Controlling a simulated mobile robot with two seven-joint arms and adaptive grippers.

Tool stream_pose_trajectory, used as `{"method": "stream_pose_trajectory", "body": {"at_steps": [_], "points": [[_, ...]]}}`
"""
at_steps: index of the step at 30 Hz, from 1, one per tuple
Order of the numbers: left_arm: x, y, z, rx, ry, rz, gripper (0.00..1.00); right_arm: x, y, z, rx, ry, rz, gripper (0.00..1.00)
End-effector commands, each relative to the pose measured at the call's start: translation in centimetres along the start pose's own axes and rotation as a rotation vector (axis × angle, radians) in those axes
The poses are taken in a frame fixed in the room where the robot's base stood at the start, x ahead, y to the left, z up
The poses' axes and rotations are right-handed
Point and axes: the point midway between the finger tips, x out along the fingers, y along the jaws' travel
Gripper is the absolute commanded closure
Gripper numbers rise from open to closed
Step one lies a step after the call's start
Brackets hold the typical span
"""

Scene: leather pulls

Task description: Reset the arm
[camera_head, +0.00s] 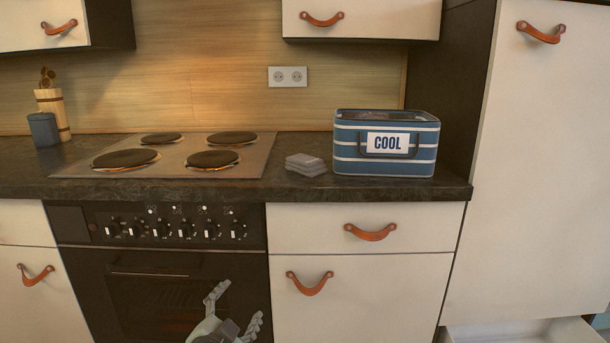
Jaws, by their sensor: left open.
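My left gripper (236,306) shows at the bottom of the head view, in front of the dark oven door (150,290). Its two grey fingers are spread apart and point up, with nothing between them. Only the fingers and the palm show; the rest of the left arm is below the picture's edge. My right gripper is not in the head view.
A blue striped box marked COOL (386,143) and a stack of grey cloths (306,165) stand on the dark counter (360,189), right of the stove (165,153). A white drawer (520,332) sticks out at the bottom right. Leather pulls (370,233) stand out from the fronts.

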Motion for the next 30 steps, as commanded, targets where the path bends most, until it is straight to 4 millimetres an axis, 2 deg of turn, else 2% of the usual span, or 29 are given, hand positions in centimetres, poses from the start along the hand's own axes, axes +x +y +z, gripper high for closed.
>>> {"method": "stream_pose_trajectory", "body": {"at_steps": [1,3,5,6,8,9,12,15,18,20,30], "points": [[-1.4,1.8,3.6,-0.060,-0.096,0.035,0.24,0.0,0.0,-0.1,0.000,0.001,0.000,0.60],[-3.5,3.9,8.1,-0.139,-0.227,0.078,0.24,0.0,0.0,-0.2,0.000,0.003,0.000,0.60],[-5.7,5.8,11.7,-0.204,-0.337,0.113,0.24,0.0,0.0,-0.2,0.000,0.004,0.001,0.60],[-7.4,7.1,14.0,-0.246,-0.411,0.135,0.24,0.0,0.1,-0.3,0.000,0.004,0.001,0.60],[-10.1,8.9,17.2,-0.306,-0.521,0.166,0.24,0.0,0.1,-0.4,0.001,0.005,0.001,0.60],[-12.1,10.2,19.3,-0.346,-0.596,0.186,0.24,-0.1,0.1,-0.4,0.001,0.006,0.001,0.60],[-17.3,12.9,23.5,-0.433,-0.770,0.228,0.24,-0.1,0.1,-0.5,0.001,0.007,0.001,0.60],[-22.2,15.1,26.5,-0.502,-0.920,0.261,0.24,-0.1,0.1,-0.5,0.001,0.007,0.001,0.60],[-25.8,16.6,28.2,-0.550,-1.026,0.282,0.24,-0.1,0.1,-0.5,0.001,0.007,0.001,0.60],[-27.3,17.1,28.9,-0.568,-1.069,0.289,0.24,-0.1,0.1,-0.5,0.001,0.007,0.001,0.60],[-27.5,17.1,29.0,-0.570,-1.075,0.290,0.24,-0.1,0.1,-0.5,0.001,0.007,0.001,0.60]]}}
